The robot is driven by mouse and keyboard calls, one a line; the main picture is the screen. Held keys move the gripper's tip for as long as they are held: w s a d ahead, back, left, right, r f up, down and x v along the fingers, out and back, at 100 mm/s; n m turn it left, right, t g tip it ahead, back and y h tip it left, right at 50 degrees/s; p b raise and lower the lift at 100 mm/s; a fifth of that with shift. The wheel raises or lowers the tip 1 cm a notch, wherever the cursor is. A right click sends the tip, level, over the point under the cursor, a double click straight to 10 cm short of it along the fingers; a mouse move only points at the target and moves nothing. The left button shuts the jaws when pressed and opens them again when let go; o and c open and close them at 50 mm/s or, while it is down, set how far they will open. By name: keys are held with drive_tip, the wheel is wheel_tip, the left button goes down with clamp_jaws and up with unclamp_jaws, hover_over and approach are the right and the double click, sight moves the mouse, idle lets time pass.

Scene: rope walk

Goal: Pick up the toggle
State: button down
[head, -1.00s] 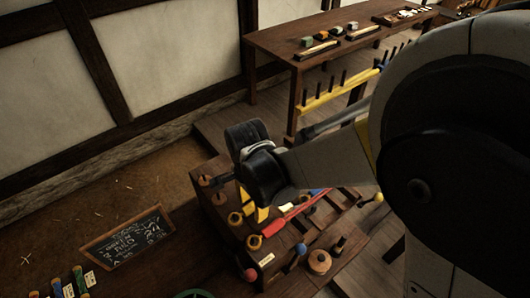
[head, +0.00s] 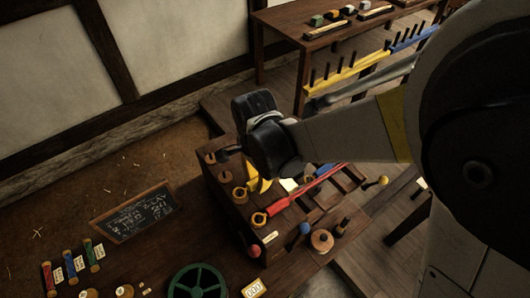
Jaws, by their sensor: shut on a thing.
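My gripper (head: 258,183) points down over the left part of a dark stepped wooden bench (head: 228,207), under my black wrist. Yellow shows below the wrist, and the fingertips are mostly hidden. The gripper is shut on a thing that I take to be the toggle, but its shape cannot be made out. I cannot tell whether it is clear of the bench top.
A chalkboard (head: 133,212) and a green wheel (head: 197,282) are at lower left. A long table (head: 300,30) stands behind.

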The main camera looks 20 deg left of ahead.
wheel_tip(320, 180, up, 2)
drive_tip(key=shift+r, duration=0.1)
drive_tip(key=d+r+p, duration=0.2)
drive_tip(key=d+r, duration=0.4)
drive_tip(key=d, duration=0.5)
drive_tip(key=shift+w+d+r, duration=0.35)
drive_tip(key=shift+w+r, duration=0.05)
drive_tip(key=shift+w, duration=0.05)
